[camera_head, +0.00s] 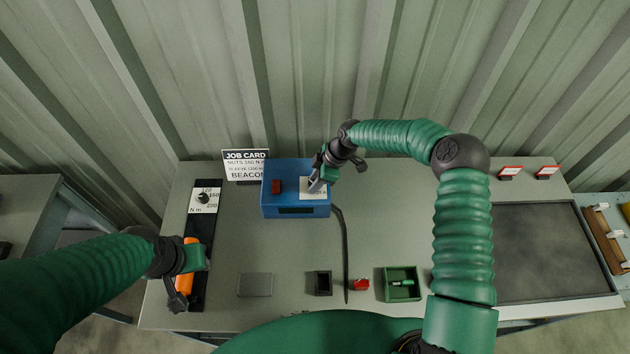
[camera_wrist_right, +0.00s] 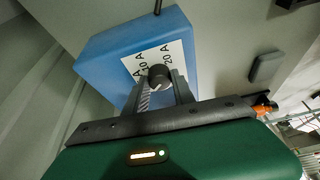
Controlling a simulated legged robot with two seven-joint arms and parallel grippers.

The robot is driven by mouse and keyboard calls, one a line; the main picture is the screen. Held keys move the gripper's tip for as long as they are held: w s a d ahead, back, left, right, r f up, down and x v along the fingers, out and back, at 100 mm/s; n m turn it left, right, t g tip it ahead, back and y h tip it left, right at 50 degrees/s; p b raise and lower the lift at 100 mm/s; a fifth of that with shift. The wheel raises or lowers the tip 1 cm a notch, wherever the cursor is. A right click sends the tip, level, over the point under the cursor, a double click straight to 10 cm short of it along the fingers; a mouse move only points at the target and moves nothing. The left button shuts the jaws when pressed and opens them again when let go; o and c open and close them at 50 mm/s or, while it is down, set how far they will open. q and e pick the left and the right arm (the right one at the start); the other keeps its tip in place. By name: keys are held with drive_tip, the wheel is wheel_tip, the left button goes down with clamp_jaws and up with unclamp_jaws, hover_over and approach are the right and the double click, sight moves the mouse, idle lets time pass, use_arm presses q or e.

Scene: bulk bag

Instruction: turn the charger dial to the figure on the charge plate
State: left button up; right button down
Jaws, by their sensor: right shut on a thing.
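The blue charger box (camera_head: 296,206) stands at the back middle of the bench. It also shows in the right wrist view (camera_wrist_right: 110,55). A white dial label with figures in A (camera_wrist_right: 172,52) is on its top face. The dark round dial knob (camera_wrist_right: 158,74) sits on the label, between the fingers of my right gripper (camera_wrist_right: 157,92), which is shut on it. In the head view my right gripper (camera_head: 318,183) hides most of the dial. My left gripper (camera_head: 184,280) is at the orange handle (camera_head: 188,258) on the left; its fingers are unclear. I cannot read a charge plate.
A torque scale (camera_head: 206,197) is at the left. A grey plate (camera_head: 255,284), black holder (camera_head: 320,283), red part (camera_head: 361,284) and green tray (camera_head: 402,270) lie near the front. A dark mat (camera_head: 541,250) covers the right.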

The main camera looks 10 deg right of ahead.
drive_tip(key=m, duration=0.2)
drive_tip(key=m+t+b, duration=0.1)
drive_tip(key=m, duration=0.1)
drive_tip(key=shift+t+h+b, duration=0.3)
drive_tip(key=m+b, duration=0.1)
drive_tip(key=m, duration=0.1)
drive_tip(key=shift+a+m+t+h, duration=0.15)
drive_tip(key=shift+m+t+h, duration=0.15)
drive_tip(key=shift+t+h, duration=0.1)
drive_tip(key=m+b, duration=0.1)
drive_tip(key=m, duration=0.1)
drive_tip(key=m+h+b, duration=0.1)
drive_tip(key=m+b, duration=0.1)
drive_tip(key=shift+a+t+h, duration=0.15)
drive_tip(key=shift+t+h, duration=0.15)
drive_tip(key=shift+t, duration=0.1)
drive_tip(key=shift+r+m+h+b, duration=0.2)
drive_tip(key=shift+m+h+b, duration=0.5)
drive_tip(key=shift+m, duration=1)
drive_tip(key=c, duration=1.5)
unclamp_jaws()
drive_tip(key=o, duration=0.4)
drive_tip(key=shift+s+f, duration=0.1)
drive_tip(key=shift+f, duration=0.05)
